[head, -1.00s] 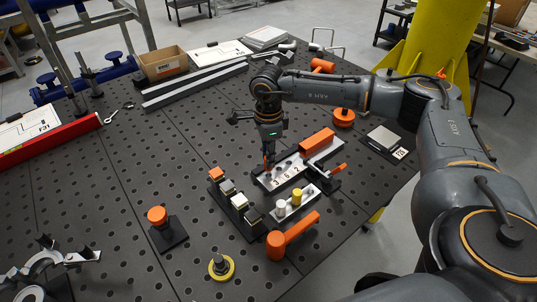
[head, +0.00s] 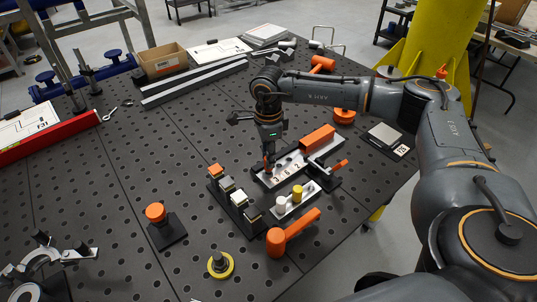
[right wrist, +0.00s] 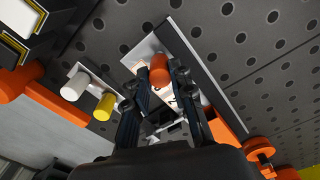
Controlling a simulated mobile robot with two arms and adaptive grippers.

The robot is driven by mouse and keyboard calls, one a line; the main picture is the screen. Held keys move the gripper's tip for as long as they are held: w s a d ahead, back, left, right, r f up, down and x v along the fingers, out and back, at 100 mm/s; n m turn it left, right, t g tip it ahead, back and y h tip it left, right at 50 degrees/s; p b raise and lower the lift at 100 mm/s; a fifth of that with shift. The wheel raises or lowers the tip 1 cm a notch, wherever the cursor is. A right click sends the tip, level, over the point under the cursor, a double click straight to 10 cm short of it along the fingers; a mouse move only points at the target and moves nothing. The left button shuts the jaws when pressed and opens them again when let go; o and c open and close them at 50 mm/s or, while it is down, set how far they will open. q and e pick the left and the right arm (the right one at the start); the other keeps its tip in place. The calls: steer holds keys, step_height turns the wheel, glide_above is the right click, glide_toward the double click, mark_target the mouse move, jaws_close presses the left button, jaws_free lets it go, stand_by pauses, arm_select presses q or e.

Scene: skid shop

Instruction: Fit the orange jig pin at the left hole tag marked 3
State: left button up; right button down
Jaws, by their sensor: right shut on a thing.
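My right gripper (head: 268,163) is shut on the orange jig pin (right wrist: 160,68). It points down over the left end of the pale plate (head: 262,182), beside the tag marked 3 (head: 277,180). Tags 6 (head: 287,173) and 2 (head: 298,166) follow to the right. In the right wrist view the pin's round orange top shows between the two dark fingers (right wrist: 158,85). The hole under the pin is hidden, and I cannot tell whether the pin is in it. My left gripper is not in view.
An orange block (head: 317,140) lies at the plate's right end. A toggle clamp with an orange handle (head: 340,165) stands beside it. Close in front are a block rack (head: 232,207), white and yellow pegs (head: 297,191) and an orange hammer (head: 290,235). The table's left middle is mostly clear.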

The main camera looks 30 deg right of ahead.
steer(key=shift+f+b, duration=0.5)
steer(key=shift+f, duration=0.15)
steer(key=c, duration=1.1)
jaws_free()
steer(key=shift+o, duration=0.2)
steer(key=shift+o, duration=1.2)
steer(key=shift+r, duration=0.1)
steer(key=shift+r+p, duration=2.15)
steer(key=shift+r, duration=1.3)
